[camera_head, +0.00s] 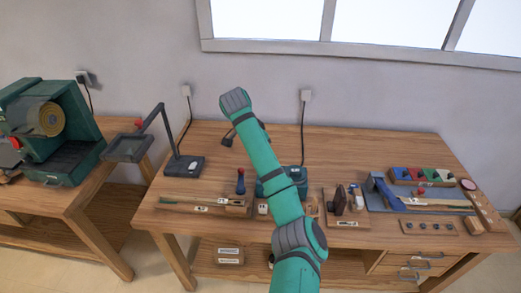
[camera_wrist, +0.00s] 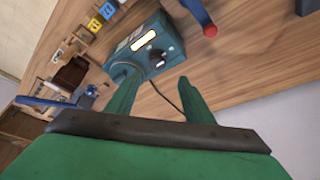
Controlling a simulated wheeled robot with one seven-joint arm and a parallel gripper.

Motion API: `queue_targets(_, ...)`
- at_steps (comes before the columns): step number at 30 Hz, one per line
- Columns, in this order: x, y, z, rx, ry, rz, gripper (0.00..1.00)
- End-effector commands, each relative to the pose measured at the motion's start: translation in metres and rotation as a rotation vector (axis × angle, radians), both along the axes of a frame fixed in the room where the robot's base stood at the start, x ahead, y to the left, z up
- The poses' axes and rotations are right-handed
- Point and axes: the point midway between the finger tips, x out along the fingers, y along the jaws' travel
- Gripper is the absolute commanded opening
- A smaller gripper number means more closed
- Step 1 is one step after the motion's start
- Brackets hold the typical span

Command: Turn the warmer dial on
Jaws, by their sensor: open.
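The warmer (camera_wrist: 150,42) is a teal box with a bright lit slot on its face, in the upper middle of the wrist view. A small dark knob, which looks like its dial (camera_wrist: 159,63), sits on the face below the slot; its setting is too small to read. In the head view the warmer (camera_head: 296,173) is partly hidden behind my arm. My gripper (camera_wrist: 161,78) is open and empty. Its two green fingers point at the warmer, and the left finger overlaps its lower left edge in the picture. I cannot tell whether it touches.
A red-tipped blue handle (camera_wrist: 200,14) is right of the warmer in the wrist view. A black cord (camera_wrist: 170,98) runs from the warmer past the fingers.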

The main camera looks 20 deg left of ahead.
Motion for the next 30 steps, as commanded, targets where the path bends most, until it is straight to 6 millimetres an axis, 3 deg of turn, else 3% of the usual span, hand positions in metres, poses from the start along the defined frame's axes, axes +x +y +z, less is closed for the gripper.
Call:
queue_targets(4, -0.003, -0.007, 0.001, -0.014, 0.011, -0.01, 0.48)
queue_targets(12, -0.01, 0.0, 0.022, -0.01, 0.008, -0.006, 0.48)
queue_targets(30, -0.013, 0.001, 0.024, -0.01, 0.011, -0.008, 0.48)
